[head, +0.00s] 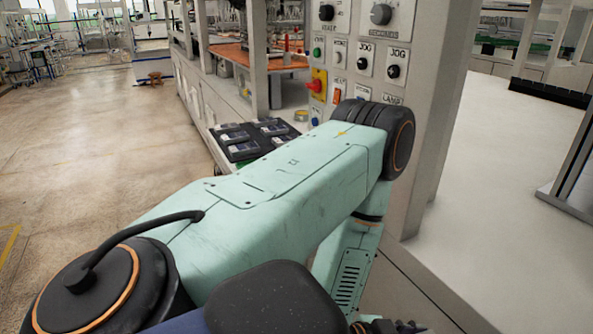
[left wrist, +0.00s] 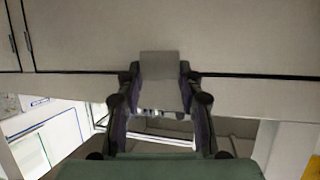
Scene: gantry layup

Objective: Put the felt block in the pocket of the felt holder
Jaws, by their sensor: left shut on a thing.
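My left gripper (left wrist: 158,82) is shut on a plain grey block, the felt block (left wrist: 160,64), in the left wrist view. The block sits between the two fingertips and sticks out beyond them, in front of a pale panel. In the head view my left arm reaches across and bends down at the elbow. Only dark parts near its end show at the bottom edge, and the block cannot be made out there. I cannot make out the felt holder or its pocket in either view. My right gripper is not in view.
A control panel (head: 361,45) with knobs and a red switch on yellow stands behind my elbow. Black trays (head: 246,138) lie left of it. A pale surface (head: 500,165) spreads out at the right. Open floor (head: 95,135) lies at the left.

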